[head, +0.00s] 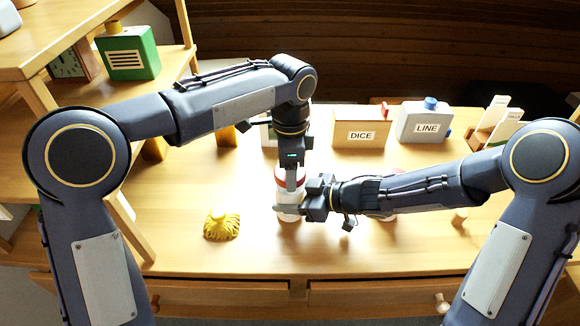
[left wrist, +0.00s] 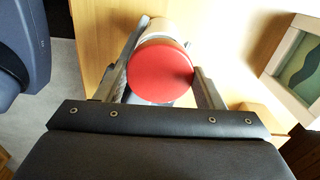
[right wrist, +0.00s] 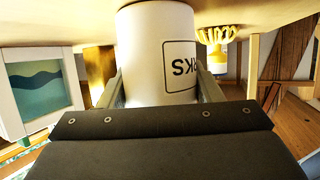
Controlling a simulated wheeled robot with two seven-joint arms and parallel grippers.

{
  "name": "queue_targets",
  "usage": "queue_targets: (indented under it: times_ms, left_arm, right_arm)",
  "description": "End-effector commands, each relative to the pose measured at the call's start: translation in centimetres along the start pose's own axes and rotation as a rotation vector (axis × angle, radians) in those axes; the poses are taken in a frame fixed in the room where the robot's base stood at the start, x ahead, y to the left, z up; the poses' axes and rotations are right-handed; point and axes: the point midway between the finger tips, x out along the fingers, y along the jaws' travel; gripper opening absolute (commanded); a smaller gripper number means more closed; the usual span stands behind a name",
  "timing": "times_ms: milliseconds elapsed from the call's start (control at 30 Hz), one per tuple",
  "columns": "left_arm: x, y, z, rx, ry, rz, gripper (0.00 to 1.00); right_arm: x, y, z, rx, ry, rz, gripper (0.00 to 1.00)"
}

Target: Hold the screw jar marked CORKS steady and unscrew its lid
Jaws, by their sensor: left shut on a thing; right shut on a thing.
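The white screw jar (head: 288,216) stands on the table in the middle of the head view, partly hidden by my grippers. In the right wrist view its body (right wrist: 142,55) shows upside-down letters ending in KS; the rest of the word is out of sight. My left gripper (head: 290,184) points down from above, its fingers on both sides of the red lid (left wrist: 160,72). The lid sits on top of the jar. My right gripper (head: 291,206) comes from the right and is shut around the jar's white body below the lid.
Behind stand a DICE box (head: 361,134) and a LINE container (head: 424,125). Another white object (head: 387,217) is mostly hidden behind my right arm. A small wooden piece (head: 459,217) stands at right. The front table is clear.

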Motion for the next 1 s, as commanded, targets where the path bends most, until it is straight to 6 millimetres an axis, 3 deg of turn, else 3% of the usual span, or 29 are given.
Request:
queue_targets:
  times_ms: [400,667,700,867,1000]
  left_arm:
    - [-3.8,0.0,0.0,0.0,0.001,0.0,0.34]
    - [-4.0,0.0,0.0,0.0,0.0,0.001,0.34]
    - [-4.0,0.0,0.0,0.0,0.0,0.0,0.34]
    - [-4.0,0.0,0.0,0.0,0.0,0.0,0.35]
    - [-4.0,0.0,0.0,0.0,0.0,0.0,0.35]
  right_arm:
    - [0.0,0.0,0.0,0.0,0.0,0.0,0.0]
    - [0.0,0.0,0.0,0.0,0.001,0.0,0.0]
    - [0.0,0.0,0.0,0.0,0.001,0.0,0.64]
    - [0.0,0.0,0.0,0.0,0.0,0.0,0.84]
    - [0.0,0.0,0.0,0.0,0.0,0.0,0.84]
